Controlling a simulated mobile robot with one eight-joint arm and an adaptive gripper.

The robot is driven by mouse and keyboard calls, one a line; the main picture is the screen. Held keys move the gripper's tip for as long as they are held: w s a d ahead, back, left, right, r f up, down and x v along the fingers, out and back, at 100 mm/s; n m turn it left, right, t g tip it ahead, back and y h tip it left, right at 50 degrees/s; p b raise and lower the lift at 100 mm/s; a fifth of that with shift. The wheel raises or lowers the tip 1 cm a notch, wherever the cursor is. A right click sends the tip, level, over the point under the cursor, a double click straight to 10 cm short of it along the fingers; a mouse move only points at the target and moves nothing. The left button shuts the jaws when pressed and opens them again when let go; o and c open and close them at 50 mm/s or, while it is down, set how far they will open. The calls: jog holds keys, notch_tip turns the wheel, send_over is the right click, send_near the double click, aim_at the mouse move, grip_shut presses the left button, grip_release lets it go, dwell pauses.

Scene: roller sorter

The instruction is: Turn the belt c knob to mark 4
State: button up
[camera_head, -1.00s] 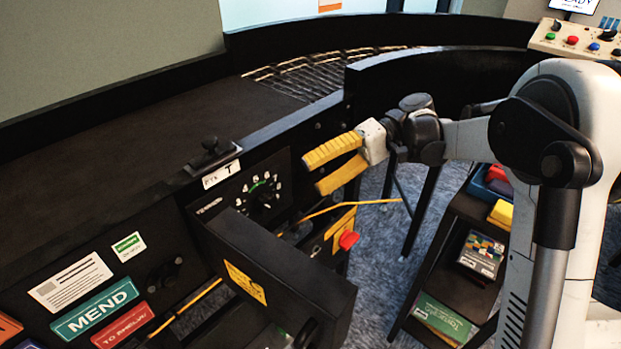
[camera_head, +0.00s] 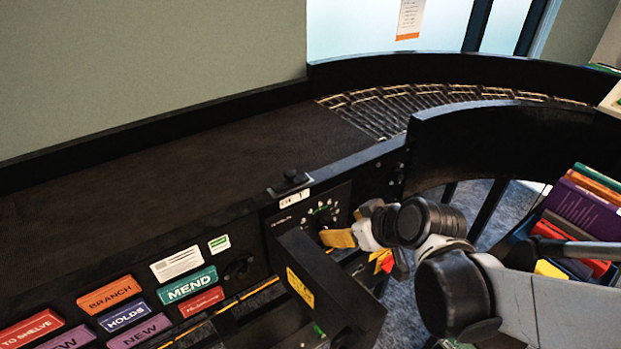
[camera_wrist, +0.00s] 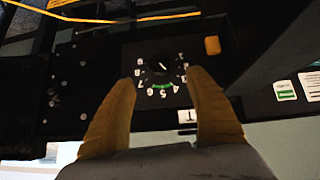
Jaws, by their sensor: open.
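The knob (camera_wrist: 159,64) is a small black dial with a white pointer line, ringed by white numbers and a green arc, on a black panel (camera_head: 290,222). In the wrist view the dial appears upside down, and I cannot surely read which mark the pointer is at. My gripper (camera_wrist: 160,76) has two yellow fingers, open and empty, with the knob showing between and beyond the fingertips. In the head view my gripper (camera_head: 338,238) is just in front of the dial's lower right; contact with the knob cannot be told. The belt's letter is not legible.
An open black flap (camera_head: 335,290) with a yellow label juts out below the dial. A small black fitting with a white tag (camera_head: 294,198) sits on the rail above. Coloured labels such as MEND (camera_head: 187,285) line the left. A bin of colourful books (camera_head: 580,215) stands right.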

aim_at(328, 227)
jog(key=b+x, duration=0.4)
jog(key=x, duration=0.6)
jog(key=shift+w+a+f, duration=0.1)
jog(key=shift+w+f, duration=0.05)
jog(key=shift+w, duration=0.05)
jog(key=c, duration=1.2)
jog(key=shift+o, duration=0.2)
jog(key=shift+y, duration=0.3)
